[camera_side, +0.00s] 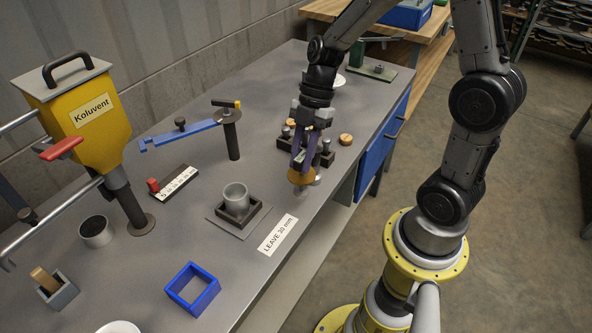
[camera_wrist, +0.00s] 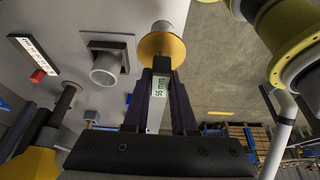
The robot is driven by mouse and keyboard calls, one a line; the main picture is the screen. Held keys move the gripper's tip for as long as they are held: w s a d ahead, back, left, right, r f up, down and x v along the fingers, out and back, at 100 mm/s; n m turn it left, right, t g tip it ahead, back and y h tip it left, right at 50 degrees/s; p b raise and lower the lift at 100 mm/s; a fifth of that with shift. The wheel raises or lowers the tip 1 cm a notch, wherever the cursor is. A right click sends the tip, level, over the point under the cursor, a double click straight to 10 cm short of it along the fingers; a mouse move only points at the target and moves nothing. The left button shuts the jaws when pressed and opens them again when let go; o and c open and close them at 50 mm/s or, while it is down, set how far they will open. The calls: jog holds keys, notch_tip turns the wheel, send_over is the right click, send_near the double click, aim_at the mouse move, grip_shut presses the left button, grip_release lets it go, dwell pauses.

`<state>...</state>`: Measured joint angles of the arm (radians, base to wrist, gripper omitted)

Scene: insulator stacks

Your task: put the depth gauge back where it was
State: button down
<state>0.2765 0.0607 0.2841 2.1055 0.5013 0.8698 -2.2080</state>
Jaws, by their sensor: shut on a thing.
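My gripper (camera_side: 303,160) is shut on the depth gauge, which has a brass-coloured disc (camera_side: 301,176) and a pale tip below it. In the wrist view the gauge's disc (camera_wrist: 152,46) lies just past the fingertips of my gripper (camera_wrist: 162,75), and a label reading 55 mm shows between the fingers. The gauge appears to hang above the bench near its front edge. A dark rack (camera_side: 325,158) with several small pegs stands just behind my gripper, partly hidden by it. A grey cup (camera_side: 236,193) stands in a dark square holder to the left.
A "LEAVE 30 mm" sign (camera_side: 278,235) lies at the front edge. A blue square frame (camera_side: 172,290), a post with a blue arm (camera_side: 232,138), a scale block (camera_side: 178,182) and the yellow Koluvent hopper (camera_side: 85,115) stand left.

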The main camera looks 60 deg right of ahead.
aim_at(296, 188)
jog(key=shift+w+f, duration=0.5)
jog(key=shift+f, duration=0.05)
jog(key=shift+w+f, duration=0.2)
jog(key=shift+f, duration=1.6)
jog(key=shift+f, duration=0.15)
jog(key=c, duration=0.7)
grip_release()
